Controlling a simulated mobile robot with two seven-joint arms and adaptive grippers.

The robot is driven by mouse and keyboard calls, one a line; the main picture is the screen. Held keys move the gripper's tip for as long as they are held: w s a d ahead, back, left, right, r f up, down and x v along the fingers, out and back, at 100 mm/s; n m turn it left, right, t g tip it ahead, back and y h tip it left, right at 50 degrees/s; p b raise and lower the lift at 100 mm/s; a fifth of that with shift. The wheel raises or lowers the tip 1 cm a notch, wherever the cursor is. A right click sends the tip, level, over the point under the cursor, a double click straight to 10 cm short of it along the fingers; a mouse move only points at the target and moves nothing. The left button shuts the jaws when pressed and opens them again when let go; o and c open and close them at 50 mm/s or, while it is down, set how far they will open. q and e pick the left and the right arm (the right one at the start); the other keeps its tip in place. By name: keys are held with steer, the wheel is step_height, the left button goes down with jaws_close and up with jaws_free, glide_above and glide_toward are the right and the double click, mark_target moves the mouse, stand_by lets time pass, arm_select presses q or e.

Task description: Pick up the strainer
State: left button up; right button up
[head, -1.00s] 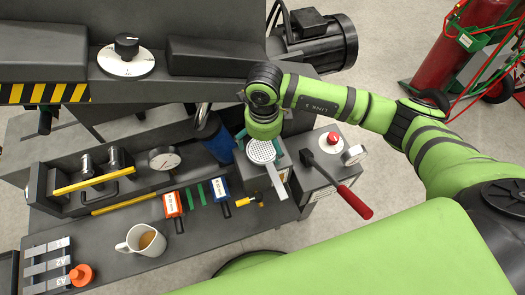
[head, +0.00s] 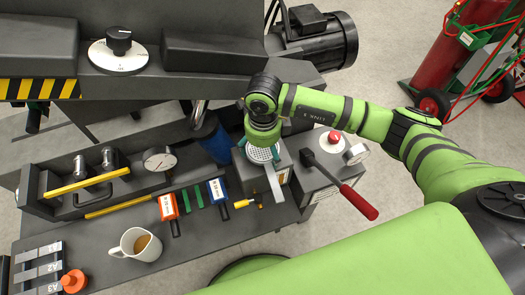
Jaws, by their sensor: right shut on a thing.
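The strainer (head: 262,156) has a pale perforated disc and a flat grey handle (head: 274,184) that points down in the picture. It is at a dark grey block at the right end of the bench. My right gripper (head: 261,149) is directly over the disc and hides its upper part, with teal finger parts at either side. It is shut on the strainer. I cannot tell whether the strainer is clear of the block. My left gripper is not in view.
A blue cylinder (head: 214,142) stands close on the left. A mug (head: 126,246) and orange (head: 168,208) and blue (head: 219,190) tools are further left.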

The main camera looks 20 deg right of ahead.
steer(key=shift+s+d+f, duration=0.1)
steer(key=shift+s+f, duration=0.05)
steer(key=shift+s, duration=0.1)
steer(key=shift+w+r, duration=0.1)
steer(key=shift+r, duration=0.45)
step_height(320, 180, up, 3)
steer(key=shift+f+b, duration=0.1)
steer(key=shift+b, duration=0.2)
steer(key=s+d+r, duration=0.5)
steer(key=s+r, duration=0.5)
steer(key=shift+s+r, duration=0.15)
steer(key=shift+s, duration=0.15)
